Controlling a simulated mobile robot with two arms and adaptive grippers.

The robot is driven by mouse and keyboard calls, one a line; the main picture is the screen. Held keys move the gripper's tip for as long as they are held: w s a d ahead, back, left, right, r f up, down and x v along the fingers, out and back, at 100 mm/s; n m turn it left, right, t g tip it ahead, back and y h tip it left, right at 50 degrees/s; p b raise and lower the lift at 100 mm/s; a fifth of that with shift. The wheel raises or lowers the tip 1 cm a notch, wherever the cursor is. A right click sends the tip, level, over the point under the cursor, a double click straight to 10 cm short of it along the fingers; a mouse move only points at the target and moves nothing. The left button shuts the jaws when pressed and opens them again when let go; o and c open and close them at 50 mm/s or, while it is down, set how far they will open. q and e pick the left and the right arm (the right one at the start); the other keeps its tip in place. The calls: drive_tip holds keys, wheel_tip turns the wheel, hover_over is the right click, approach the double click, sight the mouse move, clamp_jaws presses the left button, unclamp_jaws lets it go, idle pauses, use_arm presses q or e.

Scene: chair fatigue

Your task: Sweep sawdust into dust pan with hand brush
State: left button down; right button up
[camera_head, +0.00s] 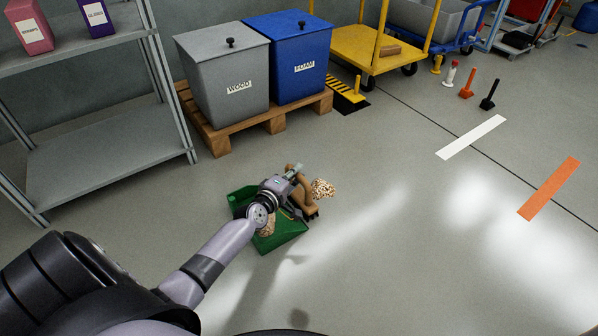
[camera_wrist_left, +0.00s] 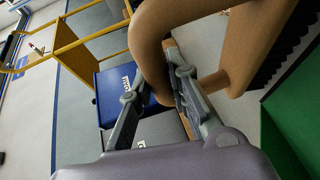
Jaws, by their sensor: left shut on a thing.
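A green dust pan (camera_head: 288,237) lies on the floor in the head view, with some tan sawdust in it. More sawdust (camera_head: 323,188) lies in a small pile on the floor, just right of the brush. My left gripper (camera_head: 294,176) is over the pan's right side and is shut on the wooden handle of the hand brush (camera_head: 309,204). In the left wrist view, the curved brush handle (camera_wrist_left: 240,55) is large and close to the fingers (camera_wrist_left: 155,100). Dark bristles show at its right, and the green pan (camera_wrist_left: 293,125) is beside them. My right gripper is not in view.
Grey and blue lidded bins (camera_head: 228,88) stand on a wooden pallet (camera_head: 217,141) behind the pan. A metal shelf (camera_head: 110,115) is at the left and a yellow cart (camera_head: 385,52) at the back.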

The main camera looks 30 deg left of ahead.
use_arm(q)
drive_tip(key=shift+s+a, duration=0.1)
drive_tip(key=shift+s, duration=0.05)
drive_tip(key=shift+r, duration=0.15)
wheel_tip(320, 180, up, 7)
drive_tip(key=p, duration=0.7)
idle(0.3)
